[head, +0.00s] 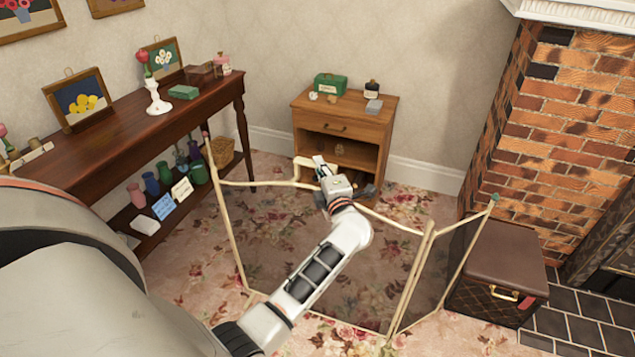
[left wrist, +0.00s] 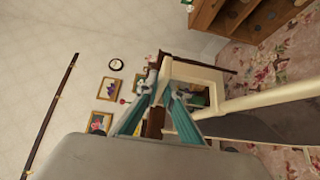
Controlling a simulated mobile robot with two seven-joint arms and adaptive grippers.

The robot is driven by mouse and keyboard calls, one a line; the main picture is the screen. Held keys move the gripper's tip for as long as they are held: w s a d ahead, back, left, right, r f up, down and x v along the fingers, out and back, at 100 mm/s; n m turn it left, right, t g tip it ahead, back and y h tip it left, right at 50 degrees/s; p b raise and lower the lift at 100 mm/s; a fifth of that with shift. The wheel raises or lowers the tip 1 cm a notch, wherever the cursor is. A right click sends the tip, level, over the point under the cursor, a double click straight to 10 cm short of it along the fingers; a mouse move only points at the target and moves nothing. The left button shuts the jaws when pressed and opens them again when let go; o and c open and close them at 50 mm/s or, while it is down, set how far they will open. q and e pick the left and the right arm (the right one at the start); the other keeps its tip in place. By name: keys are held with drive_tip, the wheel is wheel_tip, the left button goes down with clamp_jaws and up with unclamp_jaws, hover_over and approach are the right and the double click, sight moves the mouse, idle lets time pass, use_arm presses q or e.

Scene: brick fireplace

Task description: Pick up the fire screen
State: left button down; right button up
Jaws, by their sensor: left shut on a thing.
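The fire screen (head: 238,238) is a folding screen with cream rails and dark see-through mesh panels. It stands upright on the floral carpet in the middle of the head view. My left gripper (head: 322,170) is at the raised handle in the middle of its top rail. In the left wrist view, the left fingers (left wrist: 160,95) are closed on the cream handle, and the screen's top rail (left wrist: 255,97) runs off to the right. My arm hides part of the middle panel. My right gripper is in neither view.
A dark wooden console table (head: 125,110) with pictures and vases stands along the left wall. A small wooden cabinet (head: 345,125) stands behind the screen. A dark brown chest (head: 497,262) sits right of the screen, beside the brick fireplace (head: 560,130).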

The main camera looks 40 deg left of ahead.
use_arm(q)
wheel_tip(320, 180, up, 7)
drive_tip(key=shift+r+p, duration=0.2)
drive_tip(key=shift+p, duration=0.7)
wheel_tip(320, 180, up, 13)
drive_tip(key=p, duration=0.3)
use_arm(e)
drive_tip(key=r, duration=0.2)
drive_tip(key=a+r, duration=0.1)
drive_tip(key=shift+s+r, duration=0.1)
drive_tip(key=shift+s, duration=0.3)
use_arm(q)
drive_tip(key=shift+r, duration=0.1)
